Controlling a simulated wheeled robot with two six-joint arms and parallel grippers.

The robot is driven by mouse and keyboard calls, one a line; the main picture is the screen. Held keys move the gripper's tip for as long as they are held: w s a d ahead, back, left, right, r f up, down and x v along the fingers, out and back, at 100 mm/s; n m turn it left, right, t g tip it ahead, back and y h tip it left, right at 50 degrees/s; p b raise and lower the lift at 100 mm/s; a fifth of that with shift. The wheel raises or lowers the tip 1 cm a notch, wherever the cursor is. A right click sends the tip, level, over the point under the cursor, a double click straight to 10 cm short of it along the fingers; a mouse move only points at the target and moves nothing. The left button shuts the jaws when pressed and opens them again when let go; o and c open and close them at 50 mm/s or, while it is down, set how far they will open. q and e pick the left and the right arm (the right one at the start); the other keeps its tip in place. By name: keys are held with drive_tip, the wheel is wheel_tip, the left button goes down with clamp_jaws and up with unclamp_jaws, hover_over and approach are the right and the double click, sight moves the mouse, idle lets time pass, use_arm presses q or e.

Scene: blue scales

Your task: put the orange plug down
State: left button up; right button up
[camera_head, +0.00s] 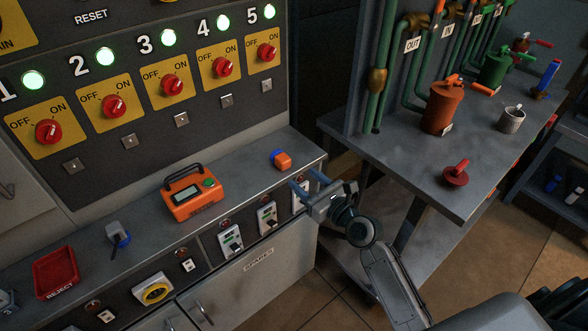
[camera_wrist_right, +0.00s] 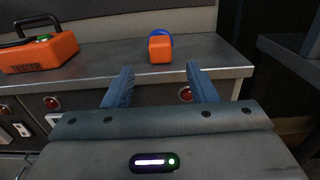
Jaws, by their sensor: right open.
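The orange plug (camera_head: 282,161), a small orange block with a blue part behind it, rests on the grey bench top (camera_head: 240,178) near its right end. It also shows in the right wrist view (camera_wrist_right: 160,49), beyond and between the fingertips. My right gripper (camera_head: 304,186) is open and empty at the front edge of the bench, a short way from the plug and not touching it. Its two blue fingers also show in the right wrist view (camera_wrist_right: 158,82). My left gripper is not in either view.
An orange tester (camera_head: 190,199) with a black handle stands left of the plug. A grey-and-blue piece (camera_head: 118,234) and a red reject tray (camera_head: 55,272) lie farther left. A panel of red knobs rises behind. A second table (camera_head: 400,160) with pipes and an orange canister (camera_head: 442,107) stands right.

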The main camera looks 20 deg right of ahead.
drive_tip(key=shift+v, duration=1.5)
drive_tip(key=s+d+f+n+g+h, duration=0.1)
drive_tip(key=s+f+n+g, duration=0.25)
drive_tip(key=f+n, duration=0.45)
drive_tip(key=s+d+f+n+g+h, duration=0.1)
drive_tip(key=s+f+n+g+h, duration=0.2)
drive_tip(key=f, duration=0.9)
drive_tip(key=s+d+f+n+g, duration=0.1)
drive_tip(key=s+f+n+g, duration=0.1)
drive_tip(key=s+f+n, duration=0.6)
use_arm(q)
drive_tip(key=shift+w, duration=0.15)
use_arm(e)
drive_tip(key=s+d+f+n+g+h, duration=0.3)
drive_tip(key=s+f+n+g, duration=0.4)
drive_tip(key=s+f+n, duration=0.6)
drive_tip(key=s+f, duration=0.6)
drive_tip(key=f, duration=0.1)
drive_tip(key=shift+d+n, duration=0.3)
drive_tip(key=shift+r, duration=0.1)
